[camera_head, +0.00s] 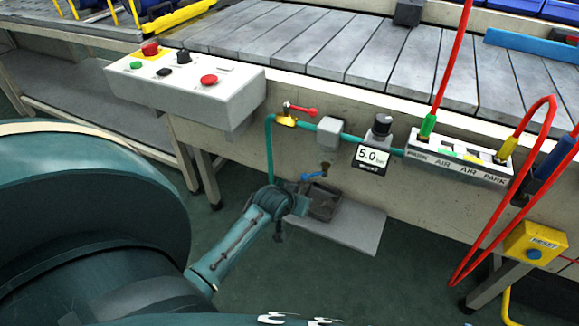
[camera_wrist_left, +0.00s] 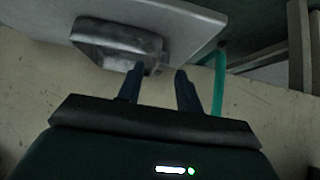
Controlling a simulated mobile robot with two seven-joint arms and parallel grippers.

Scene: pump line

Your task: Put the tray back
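A small dark grey metal tray (camera_head: 325,202) sits on a pale grey plate (camera_head: 352,228) low beneath the air line. The tray also shows at the top of the left wrist view (camera_wrist_left: 115,38). My left gripper (camera_wrist_left: 160,72) has its two dark fingers apart at the tray's near edge, with one fingertip close against or overlapping the tray's corner. I cannot tell whether they touch. In the head view my left arm reaches down to the tray's left side, and the fingers are hard to make out. My right gripper is out of view.
A blue-handled drain valve (camera_head: 313,176) hangs just above the tray. A teal pipe (camera_wrist_left: 218,82) runs close to the right finger. Red hoses hang at the right.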

